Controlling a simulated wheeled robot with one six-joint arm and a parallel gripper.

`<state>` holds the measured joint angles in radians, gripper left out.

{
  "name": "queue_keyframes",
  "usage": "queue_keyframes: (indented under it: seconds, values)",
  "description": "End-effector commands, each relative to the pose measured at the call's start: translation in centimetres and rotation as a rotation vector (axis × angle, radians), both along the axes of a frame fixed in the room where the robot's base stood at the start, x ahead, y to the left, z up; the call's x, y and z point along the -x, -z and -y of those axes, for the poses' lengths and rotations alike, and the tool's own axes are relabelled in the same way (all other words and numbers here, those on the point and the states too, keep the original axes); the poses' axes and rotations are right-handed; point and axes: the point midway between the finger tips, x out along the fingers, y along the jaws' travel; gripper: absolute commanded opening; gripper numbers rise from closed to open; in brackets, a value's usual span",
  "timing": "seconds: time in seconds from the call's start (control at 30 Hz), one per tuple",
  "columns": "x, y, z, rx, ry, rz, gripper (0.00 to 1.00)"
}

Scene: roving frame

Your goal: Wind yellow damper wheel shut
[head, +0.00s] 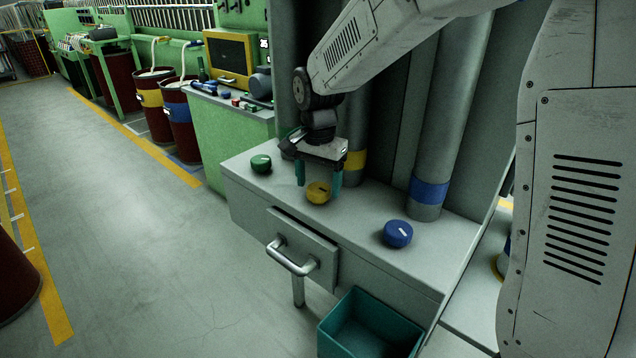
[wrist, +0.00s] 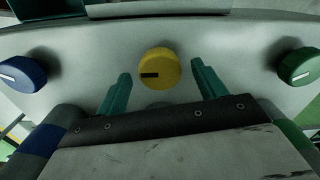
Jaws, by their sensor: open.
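The yellow damper wheel (head: 318,193) is a round knob on top of the grey bench, between a green wheel (head: 261,164) and a blue wheel (head: 397,233). In the wrist view the yellow wheel (wrist: 160,69) has a dark mark on its left part, lying nearly level. My gripper (head: 319,190) points down over it, with its teal fingers apart. In the wrist view the fingers of my gripper (wrist: 160,84) stand on either side of the yellow wheel, with gaps to it. The blue wheel (wrist: 22,75) is left and the green wheel (wrist: 299,66) right there, both with white marks.
Grey pipes with a yellow band (head: 355,160) and a blue band (head: 429,191) rise behind the wheels. A drawer with a metal handle (head: 291,260) is in the bench front. A teal bin (head: 368,328) stands below.

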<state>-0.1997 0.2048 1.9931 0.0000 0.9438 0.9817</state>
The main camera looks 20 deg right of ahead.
Motion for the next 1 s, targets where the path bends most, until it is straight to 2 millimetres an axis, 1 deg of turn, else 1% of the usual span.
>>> queue_keyframes:
  seconds: [0.1,0.33,0.37,0.4,0.47,0.5,0.53,0.77,1.0]
  values:
    - [0.03,0.67,0.03,0.001,0.0,-0.001,0.7]
    - [0.02,0.75,0.04,0.0,0.0,0.0,0.7]
    - [0.02,0.74,0.04,0.0,0.0,0.0,0.67]
    - [0.01,0.74,0.03,0.0,0.0,0.0,0.56]
    - [0.01,0.73,0.03,0.0,0.0,0.0,0.39]
    - [0.01,0.72,0.03,0.0,0.0,0.0,0.28]
    - [0.02,0.72,0.02,0.0,-0.001,0.0,0.25]
    - [0.01,0.7,0.01,0.0,-0.011,0.0,0.25]
    - [0.01,0.69,0.01,0.0,-0.095,0.0,0.25]
